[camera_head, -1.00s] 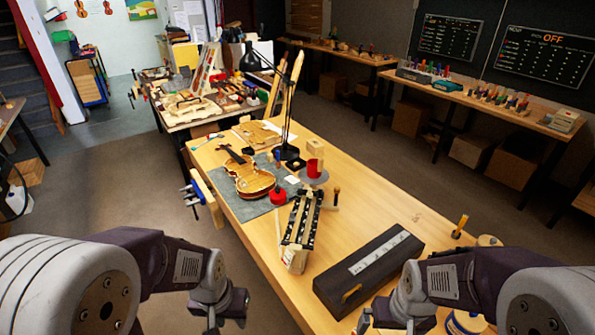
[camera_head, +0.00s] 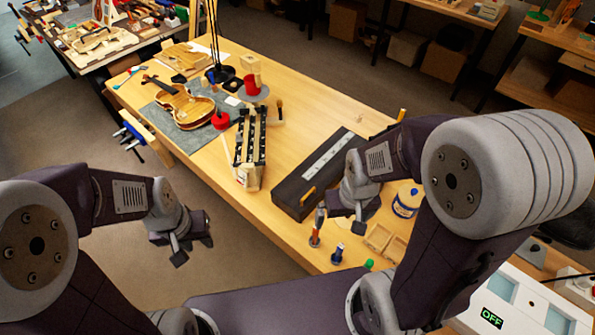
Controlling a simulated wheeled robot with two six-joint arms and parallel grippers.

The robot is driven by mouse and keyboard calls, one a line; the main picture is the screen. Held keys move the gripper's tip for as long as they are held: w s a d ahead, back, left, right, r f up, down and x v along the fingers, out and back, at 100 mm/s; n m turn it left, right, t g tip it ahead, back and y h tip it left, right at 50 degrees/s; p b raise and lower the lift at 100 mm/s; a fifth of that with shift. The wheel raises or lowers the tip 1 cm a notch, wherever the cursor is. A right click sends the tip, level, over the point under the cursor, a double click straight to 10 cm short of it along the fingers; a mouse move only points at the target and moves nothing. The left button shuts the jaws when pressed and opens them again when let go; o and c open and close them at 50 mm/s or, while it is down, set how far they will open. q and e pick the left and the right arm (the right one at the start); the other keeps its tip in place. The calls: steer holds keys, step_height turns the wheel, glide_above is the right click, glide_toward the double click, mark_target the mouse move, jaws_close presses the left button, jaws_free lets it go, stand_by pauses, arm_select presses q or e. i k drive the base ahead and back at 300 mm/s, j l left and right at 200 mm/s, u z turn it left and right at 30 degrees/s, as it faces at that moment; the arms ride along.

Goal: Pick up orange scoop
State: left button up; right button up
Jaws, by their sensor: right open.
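I cannot make out a clear orange scoop. A small upright tool with an orange handle (camera_head: 315,239) stands near the bench's front edge, and I cannot tell what it is. My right gripper (camera_head: 341,213) is open, just above and to the right of this tool; its arm hides part of the bench. My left gripper (camera_head: 192,250) hangs over the floor, left of the bench and apart from everything on it; its jaw opening is unclear.
A long black case (camera_head: 290,186) lies left of my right gripper. A blue-handled tool (camera_head: 337,254), a wooden tray (camera_head: 380,240) and a white-and-blue jar (camera_head: 407,201) are close by. A violin (camera_head: 190,108) lies on a grey mat (camera_head: 160,97). Clear wood (camera_head: 310,100) shows behind the case.

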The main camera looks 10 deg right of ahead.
mark_target(314, 240)
steer(key=j+z, duration=0.15)
steer(key=z, duration=0.3)
steer(key=k+j+z, duration=0.1)
steer(key=z, duration=0.3)
steer(key=k+z, duration=0.1)
steer(key=z, duration=0.35)
steer(key=k+j+z, duration=0.1)
steer(key=z, duration=0.35)
steer(key=k+z, duration=0.1)
steer(key=z, duration=0.3)
